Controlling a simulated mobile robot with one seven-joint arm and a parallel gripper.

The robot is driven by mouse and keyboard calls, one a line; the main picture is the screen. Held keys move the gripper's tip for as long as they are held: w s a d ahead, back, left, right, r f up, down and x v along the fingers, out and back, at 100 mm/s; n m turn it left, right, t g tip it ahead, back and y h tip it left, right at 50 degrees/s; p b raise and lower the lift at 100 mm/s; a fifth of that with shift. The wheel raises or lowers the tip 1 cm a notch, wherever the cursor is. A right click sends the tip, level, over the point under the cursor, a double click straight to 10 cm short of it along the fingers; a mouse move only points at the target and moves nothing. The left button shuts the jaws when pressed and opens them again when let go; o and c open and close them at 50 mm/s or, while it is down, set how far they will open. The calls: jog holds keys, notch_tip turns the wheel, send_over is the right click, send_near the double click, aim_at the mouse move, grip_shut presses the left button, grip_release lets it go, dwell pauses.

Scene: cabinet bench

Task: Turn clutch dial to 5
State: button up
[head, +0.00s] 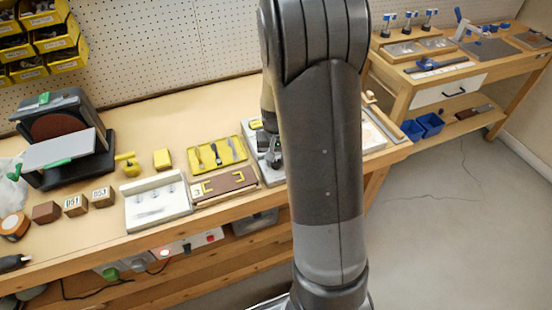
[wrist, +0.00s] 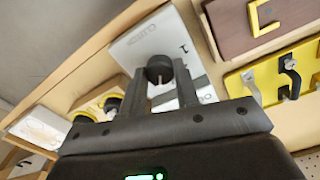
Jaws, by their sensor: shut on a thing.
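The clutch dial (wrist: 159,65) is a dark round knob with a pale pointer line, in the wrist view.
Left of the panel in the head view are a yellow tool tray (head: 216,152), a brown board with yellow handles (head: 224,186) and a white tray (head: 157,202). A sander (head: 62,140) stands farther left.

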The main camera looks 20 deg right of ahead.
aim_at(276, 162)
jog(key=m, duration=1.1)
jog(key=shift+m, duration=0.4)
dwell(0.3)
jog(key=o, duration=1)
jog(key=shift+c, duration=0.2)
notch_tip(276, 162, up, 11)
jog(key=shift+f, duration=0.1)
